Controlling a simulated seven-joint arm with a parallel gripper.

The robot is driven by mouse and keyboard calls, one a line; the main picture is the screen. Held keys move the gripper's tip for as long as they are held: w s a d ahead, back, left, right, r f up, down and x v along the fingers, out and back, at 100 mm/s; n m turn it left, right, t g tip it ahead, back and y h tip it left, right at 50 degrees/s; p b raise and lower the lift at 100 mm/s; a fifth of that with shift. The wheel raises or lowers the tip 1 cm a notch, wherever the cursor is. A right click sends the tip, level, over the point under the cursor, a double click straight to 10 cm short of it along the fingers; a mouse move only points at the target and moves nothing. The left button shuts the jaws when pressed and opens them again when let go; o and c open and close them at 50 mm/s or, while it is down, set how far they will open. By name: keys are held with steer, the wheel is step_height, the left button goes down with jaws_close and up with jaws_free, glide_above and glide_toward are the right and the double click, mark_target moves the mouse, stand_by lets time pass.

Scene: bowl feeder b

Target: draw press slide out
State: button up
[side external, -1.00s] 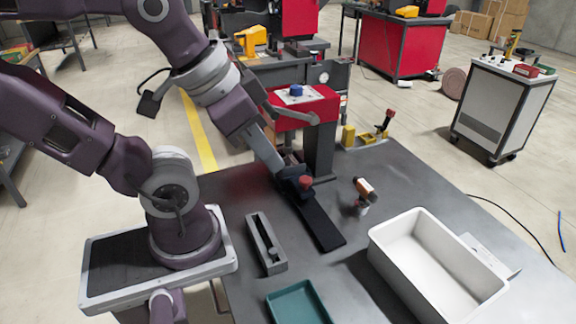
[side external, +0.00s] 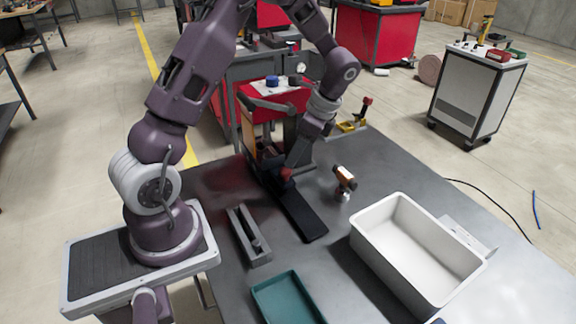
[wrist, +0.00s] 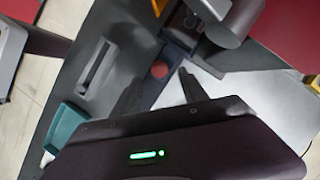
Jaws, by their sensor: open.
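The press slide is a long black bar (side external: 305,212) lying on the dark table and running back to the press. A red knob (side external: 286,173) stands on it, and the knob also shows in the wrist view (wrist: 159,70). The press has a red head (side external: 290,100) with a blue button on top. My gripper (side external: 289,166) comes down to the knob from the upper right. In the wrist view its two fingers (wrist: 160,84) are apart, one to each side of the knob in the picture. I cannot tell whether they touch it.
A grey slotted block (side external: 248,236) and a teal tray (side external: 287,298) lie left of and in front of the slide. A large white bin (side external: 375,255) takes up the right front.

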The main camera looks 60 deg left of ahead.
mark_target(286, 170)
steer(key=x, duration=0.5)
steer(key=shift+s+f, duration=0.1)
steer(key=shift+f, duration=0.2)
jaws_close()
stand_by(1.0)
